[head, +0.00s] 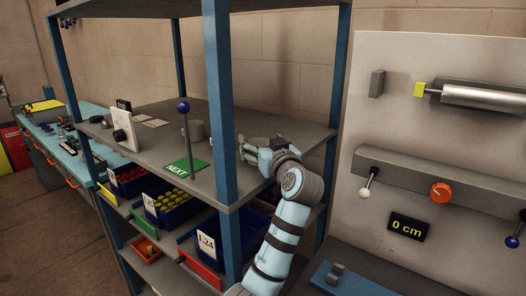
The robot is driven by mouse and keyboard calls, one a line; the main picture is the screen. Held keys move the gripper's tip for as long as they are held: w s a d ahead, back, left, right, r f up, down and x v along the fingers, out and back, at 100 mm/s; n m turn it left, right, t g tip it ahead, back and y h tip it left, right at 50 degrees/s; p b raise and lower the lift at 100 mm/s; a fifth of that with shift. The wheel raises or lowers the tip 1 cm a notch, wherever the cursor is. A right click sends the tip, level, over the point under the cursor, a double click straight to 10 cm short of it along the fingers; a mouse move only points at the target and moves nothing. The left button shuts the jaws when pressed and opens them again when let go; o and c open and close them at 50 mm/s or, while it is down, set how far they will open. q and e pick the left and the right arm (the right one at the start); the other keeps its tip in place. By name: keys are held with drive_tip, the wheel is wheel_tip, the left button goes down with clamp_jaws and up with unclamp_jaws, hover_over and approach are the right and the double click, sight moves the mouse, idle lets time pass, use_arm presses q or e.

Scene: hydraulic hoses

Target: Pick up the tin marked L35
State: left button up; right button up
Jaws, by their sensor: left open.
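No marking L35 can be read in the head view. A plain grey cylinder (194,131), possibly a tin, stands on the upper shelf behind a lever with a blue knob. My left gripper (252,150) is open just above the right part of the same shelf, to the right of the blue front post. The cylinder is to its left, apart from it. The fingers are small and dark, and I cannot tell whether anything stands between them. My right gripper is not in view.
The shelf (150,108) has blue posts; the front post (219,110) stands left of my arm. A green plate (187,167) and a white dial stand (124,131) are on it. Labelled blue bins (172,205) sit below. A grey panel (440,75) with levers is at right.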

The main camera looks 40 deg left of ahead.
use_arm(q)
drive_tip(key=shift+s+a+r, duration=0.15)
drive_tip(key=shift+s+r, duration=0.15)
drive_tip(key=shift+s, duration=0.35)
drive_tip(key=c, duration=0.8)
drive_tip(key=shift+c, duration=1.4)
drive_tip(key=shift+w+f, duration=0.1)
drive_tip(key=shift+c, duration=1.3)
